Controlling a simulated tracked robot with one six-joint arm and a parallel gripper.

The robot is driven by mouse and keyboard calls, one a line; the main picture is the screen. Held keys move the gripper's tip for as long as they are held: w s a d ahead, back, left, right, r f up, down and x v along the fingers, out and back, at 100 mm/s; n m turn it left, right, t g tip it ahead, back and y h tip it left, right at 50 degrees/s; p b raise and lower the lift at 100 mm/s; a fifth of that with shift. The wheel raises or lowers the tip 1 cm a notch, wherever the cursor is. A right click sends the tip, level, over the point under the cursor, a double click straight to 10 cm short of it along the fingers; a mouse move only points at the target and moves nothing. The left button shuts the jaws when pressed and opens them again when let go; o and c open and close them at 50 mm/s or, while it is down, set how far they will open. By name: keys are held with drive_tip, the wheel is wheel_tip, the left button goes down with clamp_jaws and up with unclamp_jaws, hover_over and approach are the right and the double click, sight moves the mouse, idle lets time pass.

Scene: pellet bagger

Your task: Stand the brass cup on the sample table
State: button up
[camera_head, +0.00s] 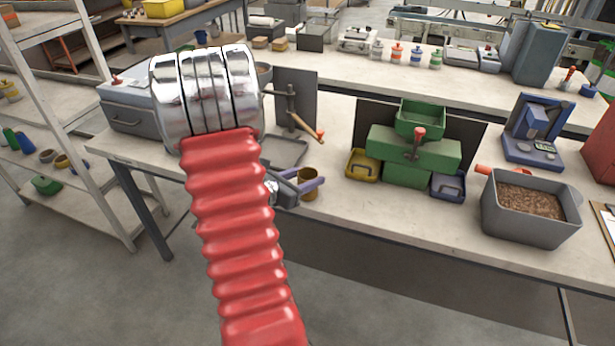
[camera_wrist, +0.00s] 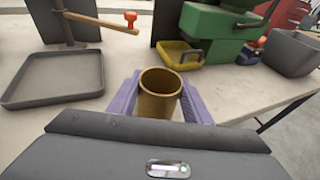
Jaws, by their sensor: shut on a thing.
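The brass cup (camera_wrist: 159,93) is upright between the two purple fingers of my gripper (camera_wrist: 160,105) in the wrist view, with its open mouth facing up. My gripper is shut on the cup's sides. In the head view the cup (camera_head: 308,186) shows between the fingers (camera_head: 306,184) at the front edge of the near table (camera_head: 345,222). I cannot tell whether the cup's base touches the tabletop. The lower part of the cup is hidden by my gripper in the wrist view.
A dark flat tray (camera_wrist: 55,78) lies left of the cup, with a wooden-handled stand (camera_wrist: 85,18) behind it. A green machine (camera_head: 415,150) with a yellow bin (camera_head: 362,165) stands to the right. A grey pellet bin (camera_head: 530,222) is farther right. Bare tabletop lies between.

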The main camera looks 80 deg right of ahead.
drive_tip(key=shift+f, duration=0.1)
drive_tip(key=o, duration=1.1)
drive_tip(key=shift+v, duration=6.05)
